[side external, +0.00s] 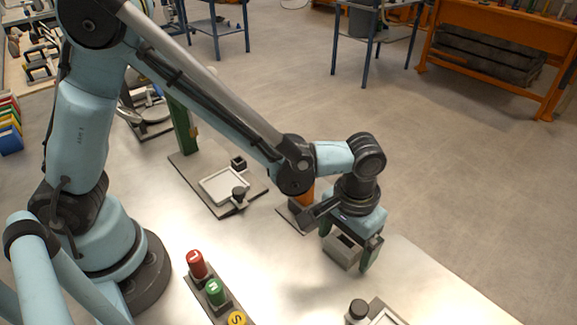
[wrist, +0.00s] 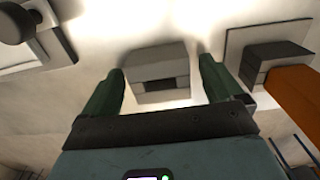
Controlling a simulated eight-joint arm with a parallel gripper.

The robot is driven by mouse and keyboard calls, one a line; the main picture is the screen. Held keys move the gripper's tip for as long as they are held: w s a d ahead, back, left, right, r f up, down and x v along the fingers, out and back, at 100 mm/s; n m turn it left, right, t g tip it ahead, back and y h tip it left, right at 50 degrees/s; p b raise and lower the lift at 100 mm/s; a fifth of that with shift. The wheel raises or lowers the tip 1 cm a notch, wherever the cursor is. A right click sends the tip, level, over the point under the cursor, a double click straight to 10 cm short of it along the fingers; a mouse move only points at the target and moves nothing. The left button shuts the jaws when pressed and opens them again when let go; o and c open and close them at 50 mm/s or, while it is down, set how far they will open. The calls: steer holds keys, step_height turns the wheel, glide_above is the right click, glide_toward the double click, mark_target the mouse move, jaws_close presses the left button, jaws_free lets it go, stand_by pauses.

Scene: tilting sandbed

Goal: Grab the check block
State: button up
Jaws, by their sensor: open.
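The check block, a grey block with a dark recess in its side, stands on the pale table; it shows in the side view (side external: 341,256) and in the wrist view (wrist: 158,62). My gripper (side external: 348,244) points down over it with its green fingers apart. In the wrist view my gripper (wrist: 162,75) is open, with one finger to the left of the block and one to the right. Gaps show between the block and both fingers there. The far side of the block is partly hidden by my gripper in the side view.
An orange part with a dark block on a plate (wrist: 237,38) stands close to the right finger in the wrist view. A framed tray (side external: 222,187) lies behind left. Red (side external: 196,263), green (side external: 215,291) and yellow (side external: 237,318) buttons are front left.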

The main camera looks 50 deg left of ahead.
steer(key=shift+f, duration=0.1)
steer(key=shift+c, duration=0.2)
steer(key=c, duration=1.2)
steer(key=shift+c, duration=0.2)
